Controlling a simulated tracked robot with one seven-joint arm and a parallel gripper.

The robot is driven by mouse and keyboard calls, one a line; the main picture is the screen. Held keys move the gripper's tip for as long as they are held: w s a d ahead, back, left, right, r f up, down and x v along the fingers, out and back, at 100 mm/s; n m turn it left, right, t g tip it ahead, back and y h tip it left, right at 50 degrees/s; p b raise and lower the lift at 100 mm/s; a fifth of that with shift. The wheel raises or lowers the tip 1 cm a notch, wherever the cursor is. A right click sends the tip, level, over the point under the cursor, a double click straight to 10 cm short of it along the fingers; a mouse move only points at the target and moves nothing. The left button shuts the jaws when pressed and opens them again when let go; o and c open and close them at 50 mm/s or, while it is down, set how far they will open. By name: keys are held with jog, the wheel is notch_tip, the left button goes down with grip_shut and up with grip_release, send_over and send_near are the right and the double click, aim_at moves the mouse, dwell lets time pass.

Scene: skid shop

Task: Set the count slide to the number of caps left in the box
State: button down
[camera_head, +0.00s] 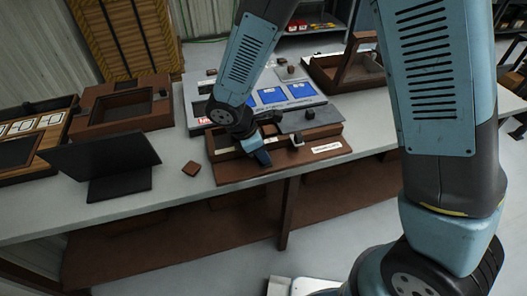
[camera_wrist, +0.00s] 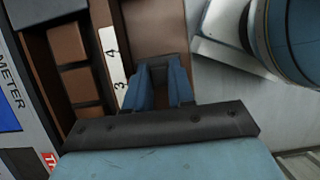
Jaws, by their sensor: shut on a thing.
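My gripper (camera_head: 262,158) is over the front board of a brown wooden box (camera_head: 240,178) on the bench. In the wrist view its blue fingers (camera_wrist: 159,88) are shut on a small dark piece (camera_wrist: 158,68), apparently the count slide. A white number strip (camera_wrist: 112,55) lies just left of the fingers, with 4 and 3 readable; the fingers are beside the 3. The other numbers are hidden. Left of the strip, brown square caps (camera_wrist: 67,43) sit in the box in a column; three show, and the gripper body may hide others.
A grey panel with blue labels (camera_head: 272,95) stands behind the box. A loose brown cap (camera_head: 191,168) lies on the bench to the left, near a dark tilted screen (camera_head: 103,160). Brown open boxes (camera_head: 120,108) stand farther left.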

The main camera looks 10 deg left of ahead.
jog(key=c, duration=1.2)
grip_release()
jog(key=shift+w+a+r, duration=0.1)
jog(key=shift+w+a, duration=0.15)
jog(key=shift+w, duration=0.05)
jog(key=shift+c, duration=0.2)
jog(key=shift+o, duration=1.4)
jog(key=shift+s, duration=0.2)
jog(key=v, duration=1.3)
jog(key=shift+r, duration=0.25)
